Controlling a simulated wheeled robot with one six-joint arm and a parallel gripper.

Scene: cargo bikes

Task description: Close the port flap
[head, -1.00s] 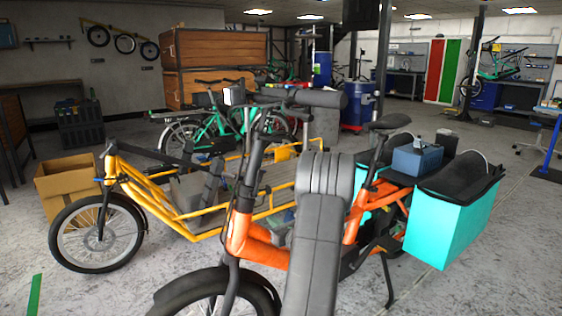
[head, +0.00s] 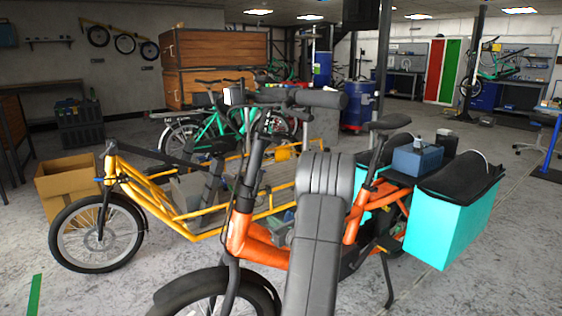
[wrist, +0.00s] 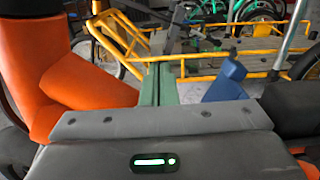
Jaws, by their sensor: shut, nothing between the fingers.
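The orange cargo bike (head: 262,249) stands in front of me in the head view. Its orange frame tube (wrist: 75,85) fills the upper left of the wrist view. I cannot make out the port or its flap in either view. In the wrist view my gripper (wrist: 155,74) shows as a grey body with a green light and two greenish fingers pressed together. Nothing shows between them. In the head view my own grey arm hides my gripper. A blue object (wrist: 228,82) lies right of the fingers in the wrist view; I cannot tell what it is.
A yellow cargo bike (head: 180,222) stands close behind and left, beside a cardboard box (head: 60,186). Turquoise panniers (head: 450,226) and a blue box (head: 416,161) sit at the orange bike's rear. Open floor (head: 500,285) shows at lower right.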

